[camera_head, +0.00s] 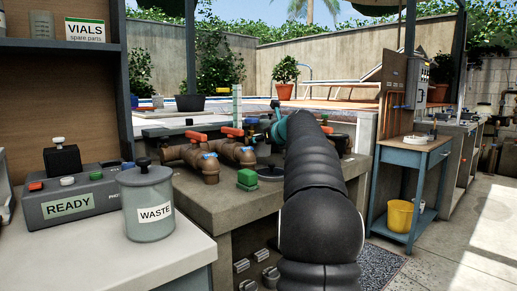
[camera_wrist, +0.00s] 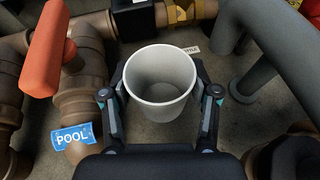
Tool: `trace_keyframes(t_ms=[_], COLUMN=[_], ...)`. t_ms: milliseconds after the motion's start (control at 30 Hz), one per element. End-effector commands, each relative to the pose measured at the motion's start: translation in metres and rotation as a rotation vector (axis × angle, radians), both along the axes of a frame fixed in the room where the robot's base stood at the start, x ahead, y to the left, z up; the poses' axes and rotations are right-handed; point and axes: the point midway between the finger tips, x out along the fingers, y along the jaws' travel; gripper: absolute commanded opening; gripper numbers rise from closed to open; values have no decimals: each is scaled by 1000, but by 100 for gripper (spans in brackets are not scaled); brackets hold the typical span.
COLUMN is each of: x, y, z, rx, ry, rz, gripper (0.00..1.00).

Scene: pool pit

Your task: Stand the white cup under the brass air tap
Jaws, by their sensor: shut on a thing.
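The white cup (camera_wrist: 160,108) is upright and empty in the wrist view, its open mouth facing the camera. My gripper (camera_wrist: 162,80) is shut on it, one finger on each side. The cup is over the grey-brown counter among pipes; I cannot tell whether its base touches the counter. A brass-coloured fitting (camera_wrist: 180,11) shows at the top edge, just beyond the cup; I cannot tell if it is the air tap. In the head view my arm hides the cup and most of the gripper.
A brown pipe with an orange-red handle (camera_wrist: 48,50) and a blue POOL label (camera_wrist: 75,136) stands left of the cup. A grey pipe (camera_wrist: 275,62) stands right. In the head view, a green block (camera_head: 247,178) and a WASTE jar (camera_head: 147,203) are left of my arm.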

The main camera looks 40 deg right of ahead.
Motion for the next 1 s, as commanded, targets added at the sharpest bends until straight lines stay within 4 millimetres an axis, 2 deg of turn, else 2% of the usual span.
trace_keyframes(t_ms=[100,367,533,933,967,1000], x=[13,28,44,46,46,46], y=[-4,-8,-15,-17,-17,-17], z=[-7,-15,-31,-36,-35,-35], rx=[0,0,0,1,1,1], ry=[0,0,1,0,0,0], rz=[2,4,3,2,2,2], gripper=[37,37,37,37,65,75])
